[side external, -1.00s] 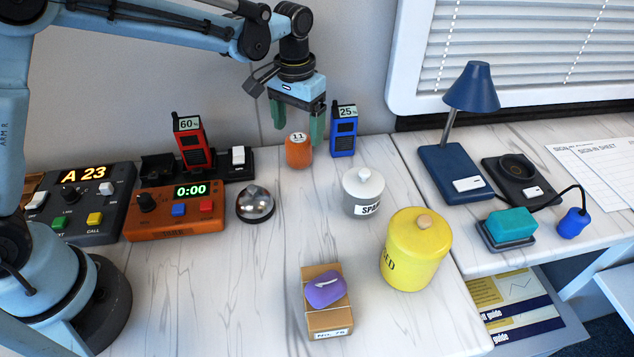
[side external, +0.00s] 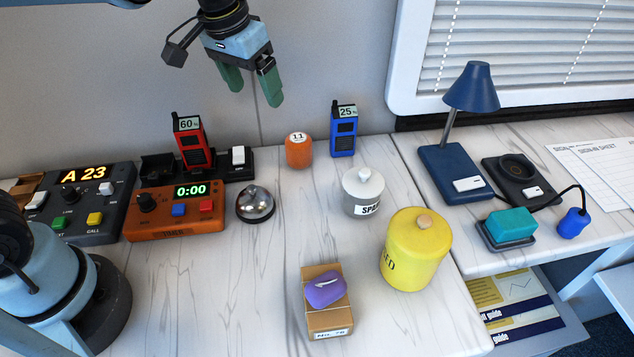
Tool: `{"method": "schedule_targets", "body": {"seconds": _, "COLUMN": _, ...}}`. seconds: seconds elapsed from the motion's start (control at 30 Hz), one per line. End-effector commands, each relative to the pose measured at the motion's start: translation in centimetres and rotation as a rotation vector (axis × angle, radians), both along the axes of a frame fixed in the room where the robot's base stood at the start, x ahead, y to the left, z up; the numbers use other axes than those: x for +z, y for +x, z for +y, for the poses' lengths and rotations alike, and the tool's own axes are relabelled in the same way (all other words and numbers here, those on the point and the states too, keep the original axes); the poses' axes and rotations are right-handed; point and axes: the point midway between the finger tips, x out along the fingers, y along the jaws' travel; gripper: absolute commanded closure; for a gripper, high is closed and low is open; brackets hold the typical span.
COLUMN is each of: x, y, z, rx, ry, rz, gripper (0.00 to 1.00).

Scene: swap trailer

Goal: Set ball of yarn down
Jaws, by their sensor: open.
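My gripper (side external: 253,92) is open and empty, its green fingers apart, high above the back of the table. Below it and to the right, a small rounded orange object (side external: 299,153) with a white label reading 11 on top stands upright on the marble-look table, clear of the fingers. Nothing in view clearly looks like a ball of yarn; I cannot tell whether the orange object is it.
Beside the orange object stand a blue radio (side external: 344,135) and a silver bell (side external: 255,204). A red radio (side external: 191,145) is in a black dock. A white jar (side external: 363,188), a yellow canister (side external: 415,250) and a purple item (side external: 325,291) on a cardboard box are nearer.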

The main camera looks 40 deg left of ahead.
Motion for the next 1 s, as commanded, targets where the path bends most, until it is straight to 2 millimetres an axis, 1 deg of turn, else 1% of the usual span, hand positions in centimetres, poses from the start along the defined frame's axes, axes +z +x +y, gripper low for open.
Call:
{"method": "schedule_targets", "body": {"seconds": 0.03, "x": 0.0, "y": -1.3, "z": 0.5, "rx": 0.003, "ry": -0.001, "rz": -0.033, "gripper": 0.16}}
{"method": "schedule_targets", "body": {"seconds": 0.2, "x": -0.5, "y": -4.9, "z": 1.8, "rx": 0.004, "ry": 0.002, "rz": -0.154, "gripper": 0.16}}
{"method": "schedule_targets", "body": {"seconds": 0.3, "x": -1.3, "y": -6.8, "z": 2.5, "rx": 0.006, "ry": 0.005, "rz": -0.223, "gripper": 0.16}}
{"method": "schedule_targets", "body": {"seconds": 0.4, "x": -2.2, "y": -8.4, "z": 3.0, "rx": 0.006, "ry": 0.012, "rz": -0.282, "gripper": 0.16}}
{"method": "schedule_targets", "body": {"seconds": 0.47, "x": -2.7, "y": -9.1, "z": 3.2, "rx": 0.007, "ry": 0.015, "rz": -0.311, "gripper": 0.16}}
{"method": "schedule_targets", "body": {"seconds": 0.53, "x": -3.2, "y": -9.6, "z": 3.4, "rx": 0.007, "ry": 0.018, "rz": -0.338, "gripper": 0.16}}
{"method": "schedule_targets", "body": {"seconds": 0.67, "x": -3.8, "y": -10.2, "z": 3.5, "rx": 0.007, "ry": 0.021, "rz": -0.365, "gripper": 0.16}}
{"method": "schedule_targets", "body": {"seconds": 1.0, "x": -3.8, "y": -10.2, "z": 3.6, "rx": 0.007, "ry": 0.022, "rz": -0.369, "gripper": 0.16}}
